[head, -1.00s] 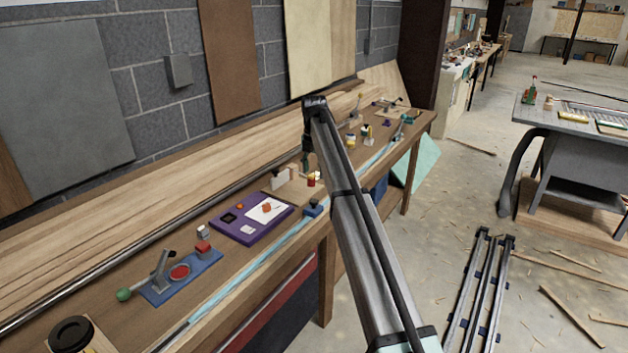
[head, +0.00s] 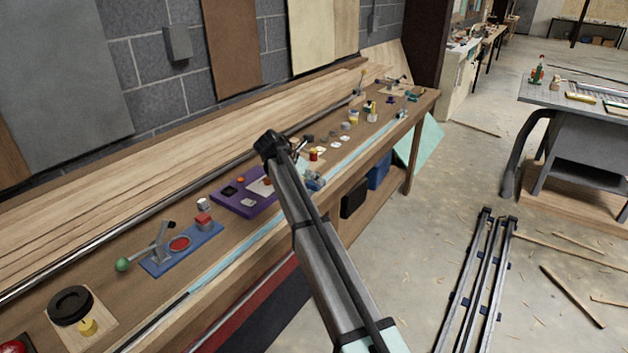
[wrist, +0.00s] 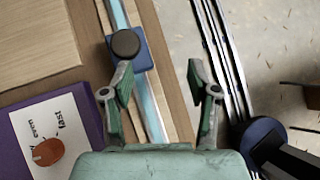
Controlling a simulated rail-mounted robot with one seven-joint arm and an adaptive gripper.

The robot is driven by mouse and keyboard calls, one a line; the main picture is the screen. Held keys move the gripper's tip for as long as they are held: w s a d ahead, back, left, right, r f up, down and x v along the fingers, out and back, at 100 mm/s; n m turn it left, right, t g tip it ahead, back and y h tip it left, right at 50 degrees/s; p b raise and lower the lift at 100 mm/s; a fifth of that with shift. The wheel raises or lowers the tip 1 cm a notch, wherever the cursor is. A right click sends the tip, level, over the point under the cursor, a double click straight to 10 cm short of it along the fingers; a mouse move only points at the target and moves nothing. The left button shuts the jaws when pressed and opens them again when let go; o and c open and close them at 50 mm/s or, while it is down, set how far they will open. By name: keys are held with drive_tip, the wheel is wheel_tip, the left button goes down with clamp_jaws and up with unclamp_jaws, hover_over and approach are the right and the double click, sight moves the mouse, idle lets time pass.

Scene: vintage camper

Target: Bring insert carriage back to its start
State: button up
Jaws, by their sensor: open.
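The insert carriage appears to be the blue block with a dark round knob (wrist: 127,46) on a pale blue track (wrist: 152,105) in the wrist view. In the head view the blue block (head: 315,183) sits on the same track (head: 262,228) along the bench front, beside the purple board. My gripper (wrist: 158,75) is open and empty, with green fingers spread apart. Its left fingertip overlaps the carriage's lower edge in the wrist view; I cannot tell whether they touch. In the head view my arm largely hides the gripper.
A purple board (head: 232,200) with a white card and red pointer lies left of the track. A blue plate with a green-knobbed lever (head: 160,243) is nearer. Small jars and tools stand farther along the bench. Dark rails (head: 478,270) lie on the open floor at right.

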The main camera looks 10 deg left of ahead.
drive_tip(key=s+f+t+b, duration=0.1)
drive_tip(key=s, duration=0.1)
drive_tip(key=s+a+f+t+h, duration=0.1)
drive_tip(key=t, duration=0.1)
drive_tip(key=s+f+t+b, duration=0.1)
drive_tip(key=s+t, duration=0.1)
drive_tip(key=shift+s+a+f+h+b, duration=0.1)
drive_tip(key=shift+s+a+h+b, duration=0.2)
drive_tip(key=shift+a+h, duration=0.1)
drive_tip(key=s+a+t, duration=0.1)
drive_tip(key=s+a+n+t+b, duration=0.1)
drive_tip(key=s+a+t, duration=0.1)
drive_tip(key=s+a+n+t, duration=0.1)
drive_tip(key=t, duration=0.1)
drive_tip(key=shift+s+a+r+y, duration=0.15)
drive_tip(key=shift+s+r+y, duration=0.2)
drive_tip(key=shift+y, duration=0.05)
drive_tip(key=shift+a+r+n+t, duration=0.1)
drive_tip(key=shift+a+n+t, duration=0.05)
drive_tip(key=shift+n+t, duration=0.15)
drive_tip(key=p+x, duration=0.2)
drive_tip(key=x, duration=1.5)
drive_tip(key=shift+w+a+p, duration=0.1)
drive_tip(key=shift+w+p, duration=0.05)
drive_tip(key=shift+p, duration=0.15)
clamp_jaws()
